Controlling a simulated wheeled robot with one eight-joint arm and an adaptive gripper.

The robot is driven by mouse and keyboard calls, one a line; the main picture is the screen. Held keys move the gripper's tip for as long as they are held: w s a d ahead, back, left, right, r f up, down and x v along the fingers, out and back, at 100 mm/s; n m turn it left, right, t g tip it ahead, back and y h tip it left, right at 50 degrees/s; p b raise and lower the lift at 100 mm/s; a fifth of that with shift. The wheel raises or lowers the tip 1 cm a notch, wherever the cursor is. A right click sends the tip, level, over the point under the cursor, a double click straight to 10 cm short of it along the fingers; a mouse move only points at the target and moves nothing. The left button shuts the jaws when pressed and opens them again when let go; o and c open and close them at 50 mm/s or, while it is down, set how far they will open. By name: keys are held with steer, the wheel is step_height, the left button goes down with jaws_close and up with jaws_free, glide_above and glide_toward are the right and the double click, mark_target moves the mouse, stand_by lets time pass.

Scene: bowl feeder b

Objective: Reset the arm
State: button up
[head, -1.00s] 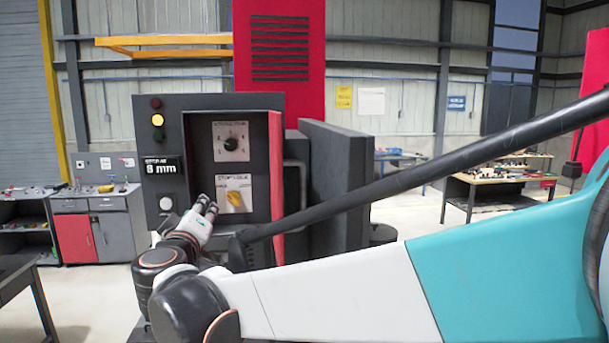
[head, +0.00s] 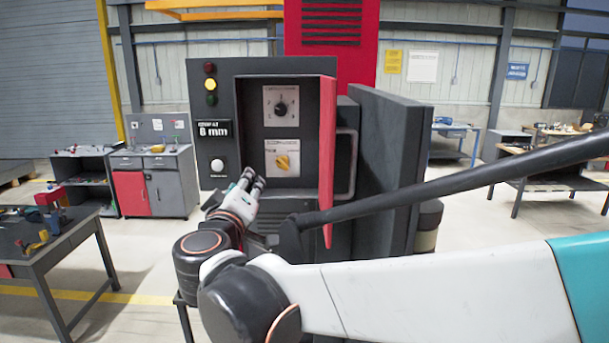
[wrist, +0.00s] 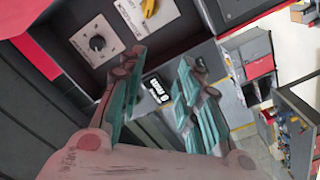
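My gripper (head: 253,180) is in front of the lower left part of the machine's recessed control panel, below and left of the yellow knob (head: 283,162). In the wrist view my gripper (wrist: 160,62) has its two teal-padded fingers spread apart, with nothing between them. The yellow knob (wrist: 149,8) and the black dial (wrist: 97,43) lie beyond the left finger, and no contact with them shows. The black dial (head: 281,107) sits above the yellow knob in the head view. My arm comes in from the right.
The panel's red door (head: 327,150) stands open just right of the recess. A white button (head: 217,165) and a "6 mm" display (head: 214,130) are to its left, under a lit yellow lamp (head: 210,84). A work table (head: 40,262) stands at the left front.

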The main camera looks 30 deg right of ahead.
steer(key=shift+s+a, duration=0.1)
steer(key=shift+s, duration=0.05)
stand_by(0.4)
steer(key=s+d+f+m+g+y+b, duration=0.1)
steer(key=s+f+g+b, duration=0.15)
steer(key=f+b, duration=0.45)
steer(key=s+d+f+g+y+b, duration=0.1)
steer(key=s+f+y+b, duration=0.2)
steer(key=f, duration=0.8)
steer(key=s+d+f+m+g+b, duration=0.15)
steer(key=s+f+b, duration=0.35)
steer(key=f, duration=0.5)
steer(key=s+a+f+g+y+b, duration=0.1)
steer(key=s+a+f+y+b, duration=0.1)
steer(key=f, duration=0.4)
steer(key=s+a+f+y+b, duration=0.2)
steer(key=s+a+f+b, duration=0.1)
steer(key=f+b, duration=0.3)
steer(key=s+a+f+g+y+b, duration=0.1)
steer(key=s+a+f+y+b, duration=0.1)
steer(key=f, duration=0.6)
steer(key=s+a+b, duration=0.1)
steer(key=s+b, duration=0.1)
steer(key=b, duration=0.1)
steer(key=shift+s+a+f+g, duration=0.15)
steer(key=shift+s+a+g, duration=0.05)
steer(key=shift+a+g, duration=0.1)
